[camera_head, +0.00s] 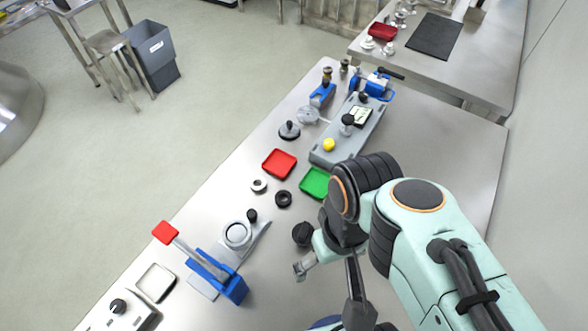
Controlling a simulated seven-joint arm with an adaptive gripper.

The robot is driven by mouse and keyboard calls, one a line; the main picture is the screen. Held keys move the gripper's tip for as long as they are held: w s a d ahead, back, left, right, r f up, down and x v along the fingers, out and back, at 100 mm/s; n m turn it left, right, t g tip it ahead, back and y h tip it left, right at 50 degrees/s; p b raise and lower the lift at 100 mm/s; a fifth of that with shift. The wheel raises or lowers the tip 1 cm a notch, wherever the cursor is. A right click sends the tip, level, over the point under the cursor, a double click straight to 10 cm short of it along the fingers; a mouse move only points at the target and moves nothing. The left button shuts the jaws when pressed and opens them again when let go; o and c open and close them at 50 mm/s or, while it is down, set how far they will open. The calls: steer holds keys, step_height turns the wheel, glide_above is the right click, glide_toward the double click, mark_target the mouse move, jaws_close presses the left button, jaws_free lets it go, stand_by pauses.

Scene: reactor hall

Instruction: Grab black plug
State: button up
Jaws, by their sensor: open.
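A dark round piece (303,233), which looks like the black plug, is on the steel table just left of my wrist. A thick black ring (284,198) lies farther back, beside the green tray. My gripper (302,268) is open, just in front of the dark round piece. It is seen from above and partly hidden by my own arm. I see nothing held in it. Whether it touches the dark piece cannot be told from this view.
A red tray (279,163) and a green tray (315,183) lie behind. A grey fixture with a ring (238,234) and a blue press with a red handle (165,232) stand to the left. A grey panel (345,142) with a yellow knob stands farther back.

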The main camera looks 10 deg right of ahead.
steer(key=m+t, duration=0.4)
steer(key=m, duration=0.3)
glide_above(304, 230)
steer(key=w, duration=0.2)
step_height(304, 230, down, 5)
steer(key=f+g, duration=0.1)
steer(key=f, duration=0.3)
steer(key=s+f+g, duration=0.1)
steer(key=f, duration=0.3)
steer(key=f+m+g, duration=0.1)
steer(key=f, duration=0.3)
steer(key=shift+s+g+h, duration=0.4)
step_height(304, 230, down, 6)
steer(key=shift+s+r, duration=0.1)
steer(key=shift+f, duration=0.55)
